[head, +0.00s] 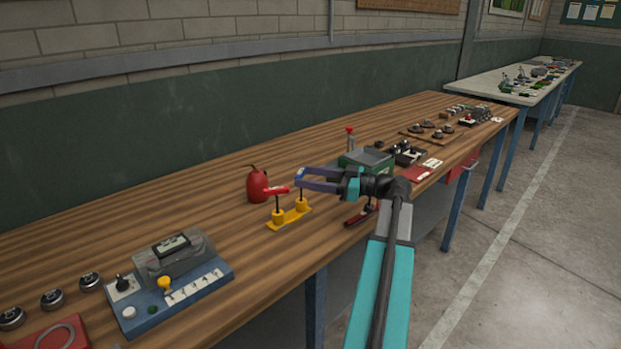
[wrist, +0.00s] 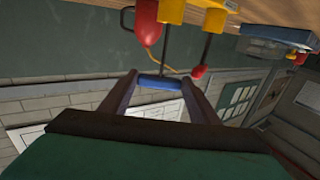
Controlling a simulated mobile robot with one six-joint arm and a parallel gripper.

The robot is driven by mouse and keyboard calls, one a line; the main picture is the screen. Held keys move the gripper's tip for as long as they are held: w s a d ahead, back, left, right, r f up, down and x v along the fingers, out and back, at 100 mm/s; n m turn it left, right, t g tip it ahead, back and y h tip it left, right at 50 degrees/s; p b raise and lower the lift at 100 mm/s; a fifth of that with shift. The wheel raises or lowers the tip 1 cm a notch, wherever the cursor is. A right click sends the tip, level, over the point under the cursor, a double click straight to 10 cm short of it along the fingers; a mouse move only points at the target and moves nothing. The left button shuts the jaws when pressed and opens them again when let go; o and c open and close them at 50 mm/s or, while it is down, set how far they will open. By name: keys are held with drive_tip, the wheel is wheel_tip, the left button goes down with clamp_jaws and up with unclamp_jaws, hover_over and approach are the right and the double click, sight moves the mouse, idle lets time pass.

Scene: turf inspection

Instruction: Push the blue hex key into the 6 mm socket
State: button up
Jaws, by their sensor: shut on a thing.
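The blue hex key (head: 301,172) has a blue handle on a dark shaft. My gripper (head: 299,178) is shut on this handle, which also shows between the fingertips in the wrist view (wrist: 160,82). Its shaft runs down to the right-hand post of a yellow socket holder (head: 290,217) on the bench. I cannot tell how deep the tip sits, and the socket size marks are too small to read. A red hex key (head: 276,190) stands in the left-hand post, close beside the blue one. The wrist view is turned over, with the bench at the top.
A green box (head: 366,160) lies beyond my gripper, and a red-handled tool (head: 360,213) lies near the front edge. A blue instrument panel (head: 170,297) stands front left. Bare bench lies between panel and holder.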

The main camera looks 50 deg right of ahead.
drive_tip(key=shift+f+b, duration=0.7)
drive_tip(key=shift+f, duration=0.15)
drive_tip(key=o, duration=1.1)
drive_tip(key=shift+o, duration=0.2)
drive_tip(key=shift+s, duration=0.1)
drive_tip(key=v, duration=1.3)
drive_tip(key=shift+s+d+b, duration=0.2)
drive_tip(key=shift+s+b, duration=0.1)
drive_tip(key=shift+b, duration=0.1)
